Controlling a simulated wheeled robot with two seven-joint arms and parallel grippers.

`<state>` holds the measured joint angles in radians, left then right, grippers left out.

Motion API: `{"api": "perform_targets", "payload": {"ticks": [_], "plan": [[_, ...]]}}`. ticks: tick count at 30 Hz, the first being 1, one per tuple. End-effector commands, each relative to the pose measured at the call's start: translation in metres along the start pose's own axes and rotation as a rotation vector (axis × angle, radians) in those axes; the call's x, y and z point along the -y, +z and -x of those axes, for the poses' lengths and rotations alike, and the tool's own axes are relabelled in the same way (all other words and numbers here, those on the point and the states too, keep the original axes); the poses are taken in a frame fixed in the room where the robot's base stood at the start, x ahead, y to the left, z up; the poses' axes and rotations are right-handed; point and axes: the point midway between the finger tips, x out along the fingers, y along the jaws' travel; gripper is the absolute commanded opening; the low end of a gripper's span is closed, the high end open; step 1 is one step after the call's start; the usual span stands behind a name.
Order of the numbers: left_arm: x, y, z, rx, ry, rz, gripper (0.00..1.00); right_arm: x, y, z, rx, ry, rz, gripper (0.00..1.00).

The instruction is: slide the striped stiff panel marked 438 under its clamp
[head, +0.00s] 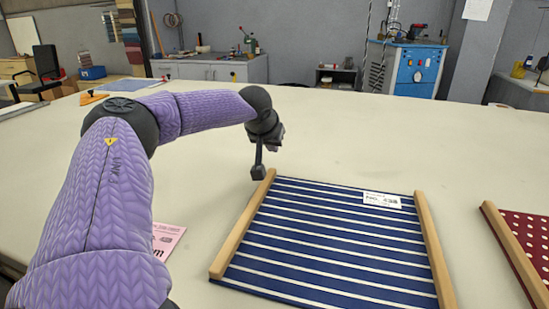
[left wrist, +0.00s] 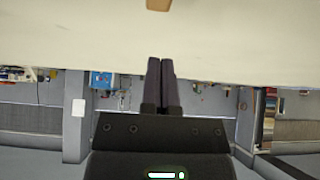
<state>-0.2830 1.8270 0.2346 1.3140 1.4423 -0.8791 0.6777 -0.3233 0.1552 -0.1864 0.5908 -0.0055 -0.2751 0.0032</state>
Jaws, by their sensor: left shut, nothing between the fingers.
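The striped stiff panel (head: 325,240) is dark blue with white stripes and lies on the table, right of centre in the head view. A white label (head: 381,200) near its far right corner appears to read 438. Wooden bars run along its left edge (head: 243,224) and right edge (head: 434,250). My left gripper (head: 258,173) is shut and empty, fingers down, beside the far end of the left bar; I cannot tell whether they touch. Its closed fingers show in the left wrist view (left wrist: 161,82). I cannot make out a separate clamp. My right gripper is not in view.
A maroon panel with white dots (head: 535,238) and a wooden bar (head: 516,256) lies at the right. A pink printed sheet (head: 167,240) lies partly behind my left arm. The pale table (head: 400,135) is clear beyond the striped panel.

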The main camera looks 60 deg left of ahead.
Motion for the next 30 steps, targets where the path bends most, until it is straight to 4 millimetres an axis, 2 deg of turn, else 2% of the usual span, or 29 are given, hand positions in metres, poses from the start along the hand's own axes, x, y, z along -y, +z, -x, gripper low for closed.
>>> {"api": "perform_targets", "payload": {"ticks": [1, 8, 12, 18, 30], "plan": [[0.001, 0.005, -0.016, 0.006, -0.008, -0.002, 0.00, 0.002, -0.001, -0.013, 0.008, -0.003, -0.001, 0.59], [0.001, 0.004, -0.050, 0.004, -0.006, -0.001, 0.00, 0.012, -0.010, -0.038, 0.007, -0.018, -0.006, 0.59], [0.001, 0.008, -0.033, 0.000, 0.006, 0.004, 0.00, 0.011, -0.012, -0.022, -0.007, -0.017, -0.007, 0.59], [0.002, 0.024, -0.020, 0.001, 0.004, 0.005, 0.00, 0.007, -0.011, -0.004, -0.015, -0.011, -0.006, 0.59], [0.001, 0.031, -0.021, 0.000, 0.000, 0.001, 0.00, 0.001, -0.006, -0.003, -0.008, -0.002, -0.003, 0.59]]}}
